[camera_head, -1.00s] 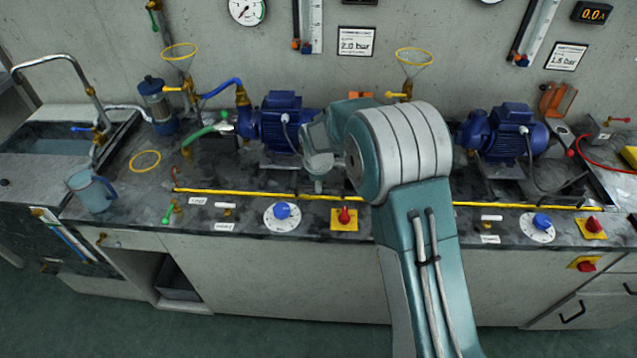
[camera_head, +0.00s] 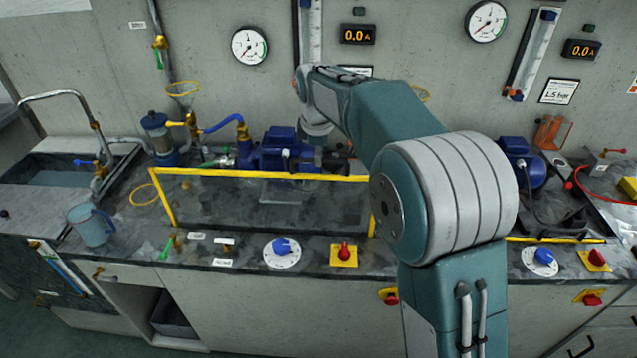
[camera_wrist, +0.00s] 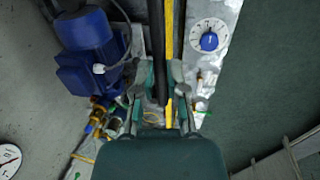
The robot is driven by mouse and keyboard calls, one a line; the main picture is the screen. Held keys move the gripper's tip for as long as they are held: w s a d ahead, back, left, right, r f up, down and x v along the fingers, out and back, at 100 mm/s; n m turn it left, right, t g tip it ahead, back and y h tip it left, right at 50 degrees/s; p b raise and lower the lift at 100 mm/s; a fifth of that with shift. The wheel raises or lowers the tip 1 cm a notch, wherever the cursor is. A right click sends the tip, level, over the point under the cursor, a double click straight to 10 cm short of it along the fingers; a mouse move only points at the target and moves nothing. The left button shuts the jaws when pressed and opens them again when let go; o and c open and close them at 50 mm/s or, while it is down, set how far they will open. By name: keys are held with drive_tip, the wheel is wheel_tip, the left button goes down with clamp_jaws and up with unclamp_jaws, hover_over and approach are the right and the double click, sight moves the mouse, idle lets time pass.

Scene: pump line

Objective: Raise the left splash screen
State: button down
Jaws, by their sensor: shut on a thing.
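The left splash screen (camera_head: 245,173) is a clear panel with a yellow frame. It stands up from the bench in front of the left blue pump (camera_head: 281,150), its top bar level with the pump's lower part. Its left side post leans slightly. In the head view my arm reaches over to the bar's right half, and the fingertips are hard to make out.
The right screen's yellow bar (camera_head: 560,240) lies low along the bench front. A blue dial (camera_head: 282,250) and a red switch (camera_head: 344,254) sit on the bench front below the left screen. A jug (camera_head: 91,224) stands at the left by the sink (camera_head: 60,172).

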wheel_tip(320, 180, up, 6)
drive_tip(key=shift+w+f, duration=0.1)
drive_tip(key=shift+f, duration=0.05)
drive_tip(key=shift+a, duration=0.1)
drive_tip(key=c, duration=0.7)
unclamp_jaws()
drive_tip(key=r, duration=0.3)
drive_tip(key=s+r, duration=0.1)
drive_tip(key=r, duration=0.3)
drive_tip(key=s+r, duration=0.1)
drive_tip(key=r, duration=0.3)
drive_tip(key=shift+s+a+r, duration=0.15)
drive_tip(key=shift+r, duration=0.1)
